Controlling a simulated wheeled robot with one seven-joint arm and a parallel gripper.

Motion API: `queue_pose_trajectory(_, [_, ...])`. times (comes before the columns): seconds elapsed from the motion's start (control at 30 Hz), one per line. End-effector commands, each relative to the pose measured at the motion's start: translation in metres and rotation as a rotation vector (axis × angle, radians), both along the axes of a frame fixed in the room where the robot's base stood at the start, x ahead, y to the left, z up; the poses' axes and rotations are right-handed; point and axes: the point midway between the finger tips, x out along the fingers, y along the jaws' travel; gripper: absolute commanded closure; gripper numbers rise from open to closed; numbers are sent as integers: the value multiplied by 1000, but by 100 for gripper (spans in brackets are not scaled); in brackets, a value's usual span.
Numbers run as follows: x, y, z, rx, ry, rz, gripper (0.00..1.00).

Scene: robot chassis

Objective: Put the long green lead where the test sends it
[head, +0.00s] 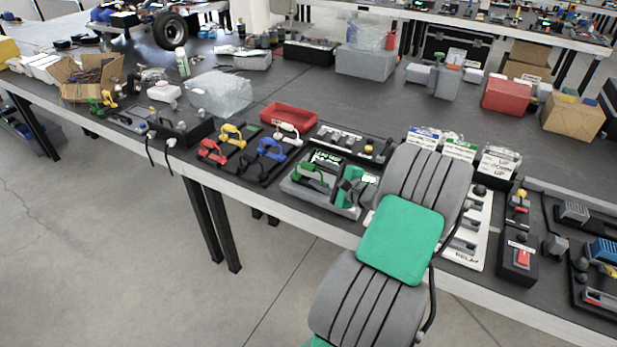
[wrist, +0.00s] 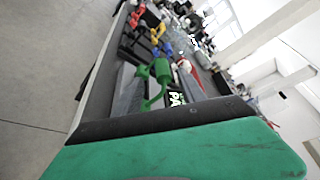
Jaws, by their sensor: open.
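A green lead (head: 311,175) with an arched handle sits on the grey tester (head: 290,188) at the bench's front edge. In the wrist view the green lead (wrist: 158,72) is close ahead, beside a small screen (wrist: 177,98) with bright green text; the letters "PA" show and the rest is cut off. The screen (head: 326,158) also shows in the head view, too small to read surely. My gripper (head: 348,190), green and dark, is at the tester's right end, open and apart from the lead. Its near part fills the bottom of the wrist view.
Red, yellow, blue and dark leads (head: 270,149) lie in a black holder left of the tester. A red tray (head: 288,115) stands behind. Several label cards (head: 460,149) stand at the right behind my arm, near a white relay board (head: 465,255). Free bench lies behind.

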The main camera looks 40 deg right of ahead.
Motion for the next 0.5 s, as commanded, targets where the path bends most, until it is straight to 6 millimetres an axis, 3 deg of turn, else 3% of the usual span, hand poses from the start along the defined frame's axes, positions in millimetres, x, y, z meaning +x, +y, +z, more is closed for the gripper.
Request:
queue_pose_trajectory(0.23, [42,0,-3,-1,1,4,52])
queue_pose_trajectory(0.5, [47,-1,-5,-4,2,1,53])
